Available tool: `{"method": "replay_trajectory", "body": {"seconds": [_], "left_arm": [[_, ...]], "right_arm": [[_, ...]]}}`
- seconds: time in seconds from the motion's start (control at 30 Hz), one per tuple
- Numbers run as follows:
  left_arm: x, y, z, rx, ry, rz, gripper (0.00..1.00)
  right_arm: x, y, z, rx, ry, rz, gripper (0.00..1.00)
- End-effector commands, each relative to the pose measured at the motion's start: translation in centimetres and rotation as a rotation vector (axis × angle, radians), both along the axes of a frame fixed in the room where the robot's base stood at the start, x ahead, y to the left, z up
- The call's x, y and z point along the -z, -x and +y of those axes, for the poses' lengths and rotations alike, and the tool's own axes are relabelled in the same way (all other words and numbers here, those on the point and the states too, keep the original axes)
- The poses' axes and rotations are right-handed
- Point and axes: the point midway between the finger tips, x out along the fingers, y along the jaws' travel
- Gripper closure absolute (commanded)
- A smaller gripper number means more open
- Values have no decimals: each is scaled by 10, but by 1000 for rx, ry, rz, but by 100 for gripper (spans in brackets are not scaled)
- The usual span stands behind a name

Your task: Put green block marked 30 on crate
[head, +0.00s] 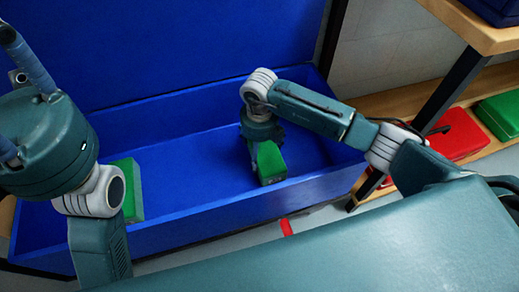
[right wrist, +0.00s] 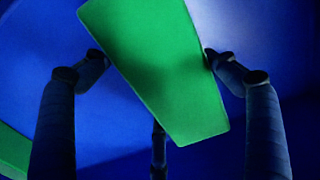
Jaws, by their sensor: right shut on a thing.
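A green block (head: 270,163) is in my right gripper (head: 259,150), inside the blue crate (head: 190,212). In the right wrist view the green block (right wrist: 158,70) sits tilted between the fingers of my right gripper (right wrist: 155,60), which touch its sides. No number can be read on it. Another green block (head: 130,189) is in the left part of the crate, partly hidden by my left arm. A green edge (right wrist: 12,150) also shows at the lower left of the right wrist view.
The crate's raised blue lid or back panel (head: 190,50) stands behind it. On the right, a wooden shelf (head: 405,100) holds a red block (head: 455,135) and a green block (head: 502,113). The crate floor between the two green blocks is clear.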

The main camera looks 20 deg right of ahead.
Motion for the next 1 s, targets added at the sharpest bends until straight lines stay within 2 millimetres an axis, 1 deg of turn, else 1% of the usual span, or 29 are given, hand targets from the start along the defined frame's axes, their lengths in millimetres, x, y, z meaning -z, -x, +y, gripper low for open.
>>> {"method": "replay_trajectory", "body": {"seconds": [0.13, 0.4, 1.0], "left_arm": [[4, -3, 0, 0, -1, 17, 66], [6, -5, -1, -1, -5, 22, 66], [1, 0, -1, -2, -5, -5, 66]], "right_arm": [[0, 0, 0, 0, 0, 0, 40], [2, 0, 0, 0, 0, 0, 40], [8, 0, 0, 1, 0, 0, 40]]}}
